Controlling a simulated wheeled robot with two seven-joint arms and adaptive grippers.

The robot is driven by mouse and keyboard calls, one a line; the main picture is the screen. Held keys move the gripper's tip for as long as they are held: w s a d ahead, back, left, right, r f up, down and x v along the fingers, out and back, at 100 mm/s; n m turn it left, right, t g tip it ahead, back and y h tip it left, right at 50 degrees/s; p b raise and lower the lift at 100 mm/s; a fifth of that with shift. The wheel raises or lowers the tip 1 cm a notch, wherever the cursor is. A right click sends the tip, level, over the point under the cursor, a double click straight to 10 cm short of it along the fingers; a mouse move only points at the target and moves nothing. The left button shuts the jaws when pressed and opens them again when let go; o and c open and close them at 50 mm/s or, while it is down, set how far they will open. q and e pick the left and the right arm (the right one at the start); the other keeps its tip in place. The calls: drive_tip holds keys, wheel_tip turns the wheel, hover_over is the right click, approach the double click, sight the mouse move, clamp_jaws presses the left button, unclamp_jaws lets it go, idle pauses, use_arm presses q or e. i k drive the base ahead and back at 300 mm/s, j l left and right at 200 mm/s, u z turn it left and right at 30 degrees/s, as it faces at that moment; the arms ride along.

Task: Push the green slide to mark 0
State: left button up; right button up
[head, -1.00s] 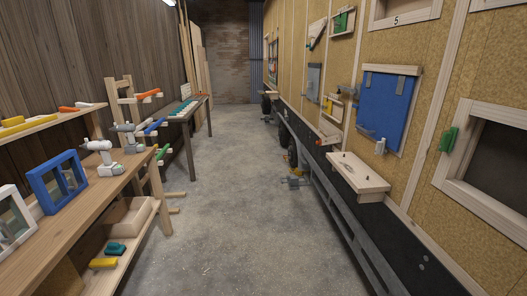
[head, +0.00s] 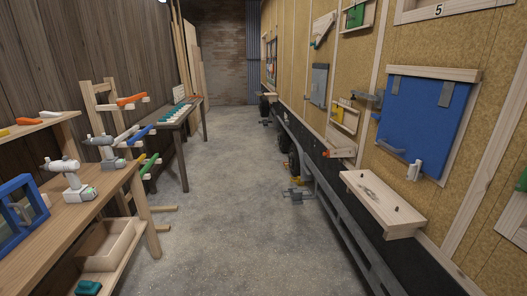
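A green piece (head: 356,14) sits in a small wooden frame high on the trailer wall. A second green piece (head: 522,180) shows at the right edge, partly cut off. I cannot tell which of them is the slide. A board with the number 5 (head: 438,10) is at the top right. No mark 0 can be made out. Neither of my grippers is in view.
The concrete floor (head: 215,200) runs clear down the aisle. A workbench (head: 105,205) with drills and a blue frame (head: 18,208) lines the left. A wooden shelf (head: 375,205) juts from the trailer wall below a blue panel (head: 424,118).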

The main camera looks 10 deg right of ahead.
sight(355, 18)
drive_tip(key=i, duration=2.95)
drive_tip(key=u, duration=0.2)
